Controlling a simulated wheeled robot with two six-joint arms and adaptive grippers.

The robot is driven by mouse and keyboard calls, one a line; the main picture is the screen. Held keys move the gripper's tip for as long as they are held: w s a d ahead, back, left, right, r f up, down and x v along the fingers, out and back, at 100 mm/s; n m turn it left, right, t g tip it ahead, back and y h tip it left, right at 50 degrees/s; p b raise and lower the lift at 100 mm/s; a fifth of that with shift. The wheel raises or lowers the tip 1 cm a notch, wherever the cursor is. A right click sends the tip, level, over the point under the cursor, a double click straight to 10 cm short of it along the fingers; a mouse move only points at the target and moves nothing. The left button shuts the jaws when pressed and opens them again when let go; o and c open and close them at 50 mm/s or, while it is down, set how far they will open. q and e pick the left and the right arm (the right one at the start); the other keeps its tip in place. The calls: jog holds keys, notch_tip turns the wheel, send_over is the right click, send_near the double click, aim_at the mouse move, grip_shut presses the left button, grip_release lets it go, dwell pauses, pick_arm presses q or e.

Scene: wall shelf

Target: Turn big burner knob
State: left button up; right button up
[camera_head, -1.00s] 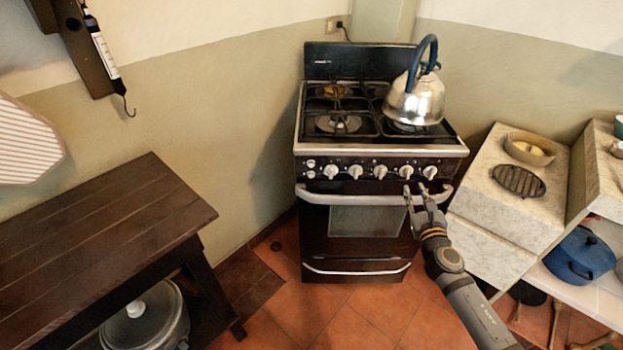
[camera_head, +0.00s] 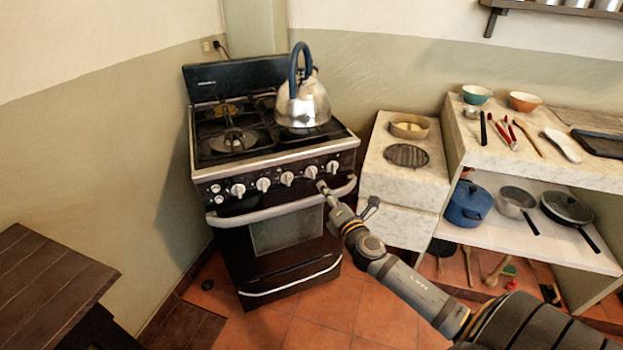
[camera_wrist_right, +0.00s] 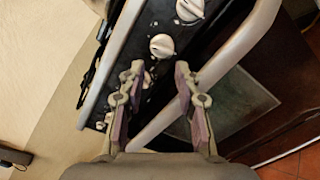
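The stove (camera_head: 300,235) has a dark front panel with a row of white burner knobs. The knobs in the head view include a left one (camera_head: 238,190), a middle one (camera_head: 287,178) and the far right one (camera_head: 332,167). I cannot tell which is the big burner knob. My right gripper (camera_head: 347,196) is open and empty below the right end of the row, near the oven handle (camera_head: 270,212). In the right wrist view its fingers (camera_wrist_right: 158,75) are apart, with a knob (camera_wrist_right: 162,46) beyond the gap and another (camera_wrist_right: 190,9) above. My left gripper is out of view.
A stone counter (camera_head: 400,180) stands to the right, with shelves holding a blue pot (camera_head: 468,204) and pans. A wooden table (camera_head: 45,280) is at the lower left. Floor before the stove is clear.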

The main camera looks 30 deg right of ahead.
aim_at(312, 173)
jog(key=w+m, duration=0.2)
jog(key=m, duration=0.5)
jog(key=w+m+p, duration=0.1)
jog(key=w+m, duration=0.1)
jog(key=m, duration=0.5)
jog(key=w+m+p, duration=0.1)
jog(key=w+m, duration=0.2)
jog(key=m, duration=0.4)
jog(key=shift+w+d+r, duration=0.1)
jog(key=shift+d+r, duration=0.2)
jog(key=shift+r, duration=0.1)
jog(key=shift+w+f, duration=0.15)
jog(key=shift+w, duration=0.35)
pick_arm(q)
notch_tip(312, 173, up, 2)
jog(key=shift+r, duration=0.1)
pick_arm(e)
jog(key=shift+c, duration=0.4)
